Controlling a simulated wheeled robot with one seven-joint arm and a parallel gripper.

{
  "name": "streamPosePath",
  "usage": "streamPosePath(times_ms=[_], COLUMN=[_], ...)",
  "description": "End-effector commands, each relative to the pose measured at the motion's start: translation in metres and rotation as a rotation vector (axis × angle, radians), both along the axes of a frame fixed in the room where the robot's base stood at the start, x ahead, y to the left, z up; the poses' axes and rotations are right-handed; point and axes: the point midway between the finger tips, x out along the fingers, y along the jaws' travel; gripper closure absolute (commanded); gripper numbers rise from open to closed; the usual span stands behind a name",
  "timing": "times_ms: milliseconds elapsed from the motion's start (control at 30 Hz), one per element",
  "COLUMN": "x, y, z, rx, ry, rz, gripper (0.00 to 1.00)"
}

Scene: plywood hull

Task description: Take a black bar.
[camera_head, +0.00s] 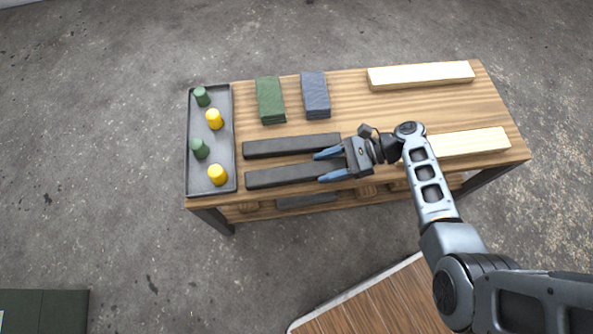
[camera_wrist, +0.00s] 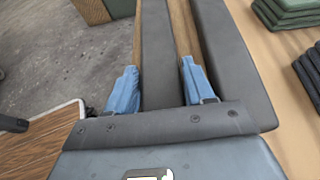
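Two long black bars lie side by side on the wooden table: the rear bar (camera_head: 285,146) and the front bar (camera_head: 282,176). My gripper (camera_head: 321,167) is open over their right ends, its blue fingers pointing left along the bars. In the wrist view, my gripper (camera_wrist: 158,68) has the front bar (camera_wrist: 158,40) showing between its fingers, with the right finger over the wood gap between the bars. The rear bar (camera_wrist: 232,60) shows right of that finger. Nothing is held. I cannot tell how high the fingers are above the bars.
A grey tray (camera_head: 212,133) with green and yellow pegs stands on the left. A green stack (camera_head: 270,99) and a blue-grey stack (camera_head: 315,94) lie behind the bars. Pale wood boards (camera_head: 420,75) lie on the right. Another dark bar (camera_head: 307,200) shows on the lower shelf.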

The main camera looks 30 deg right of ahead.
Motion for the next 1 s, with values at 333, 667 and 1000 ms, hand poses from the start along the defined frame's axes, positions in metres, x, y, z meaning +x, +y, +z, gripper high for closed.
streamPosePath(times_ms=[333,667,1000], x=[0.0,0.0,-0.005], y=[0.0,0.0,-0.004], z=[0.0,0.004,0.05], rx=[0.0,0.001,0.0], ry=[0.0,-0.002,-0.001], rz=[0.0,-0.001,-0.003], gripper=[0.96,0.96,0.96])
